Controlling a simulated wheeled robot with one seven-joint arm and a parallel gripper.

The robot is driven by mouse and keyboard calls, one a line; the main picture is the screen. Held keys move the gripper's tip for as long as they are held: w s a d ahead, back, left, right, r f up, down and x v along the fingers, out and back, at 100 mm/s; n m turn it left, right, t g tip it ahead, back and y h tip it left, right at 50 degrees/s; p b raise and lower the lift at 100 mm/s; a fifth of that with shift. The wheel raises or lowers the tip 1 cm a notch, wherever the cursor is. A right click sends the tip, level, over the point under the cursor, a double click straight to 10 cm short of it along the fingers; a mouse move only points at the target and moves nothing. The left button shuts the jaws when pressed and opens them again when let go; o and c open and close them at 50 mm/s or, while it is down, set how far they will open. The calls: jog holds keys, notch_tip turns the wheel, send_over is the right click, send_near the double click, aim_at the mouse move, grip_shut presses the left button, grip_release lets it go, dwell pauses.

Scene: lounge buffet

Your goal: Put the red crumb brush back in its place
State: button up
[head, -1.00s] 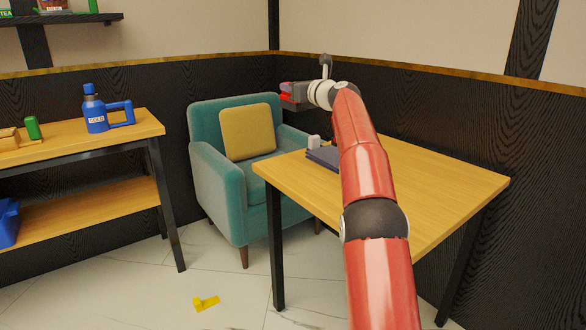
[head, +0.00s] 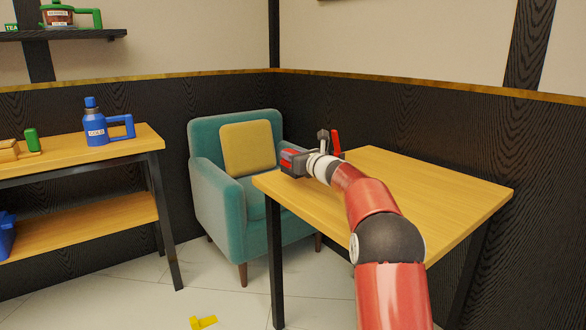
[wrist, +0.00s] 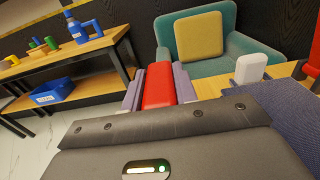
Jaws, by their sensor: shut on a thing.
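My gripper (head: 287,161) is shut on a red block-like piece (head: 289,159), which I take to be the crumb brush. In the wrist view, the red piece (wrist: 158,86) sits between the two pale purple fingers of my gripper (wrist: 158,88). Its bristles cannot be made out. My gripper is near the table's far left edge, low over or beside the wooden table (head: 440,195). Whether the brush touches anything cannot be told. No marked place for the brush is clear in these views.
In the wrist view, a dark blue flat object (wrist: 285,110) and a white block (wrist: 250,68) are close on the right. A teal armchair (head: 205,150) stands behind the table. A blue jug (head: 95,130) is on the left sideboard (head: 130,142). A yellow piece (head: 203,322) lies on the floor.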

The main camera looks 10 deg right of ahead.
jog(key=shift+f, duration=1.55)
jog(key=shift+f+b, duration=0.2)
jog(key=shift+b, duration=0.25)
jog(key=o, duration=1.1)
jog(key=shift+r, duration=0.1)
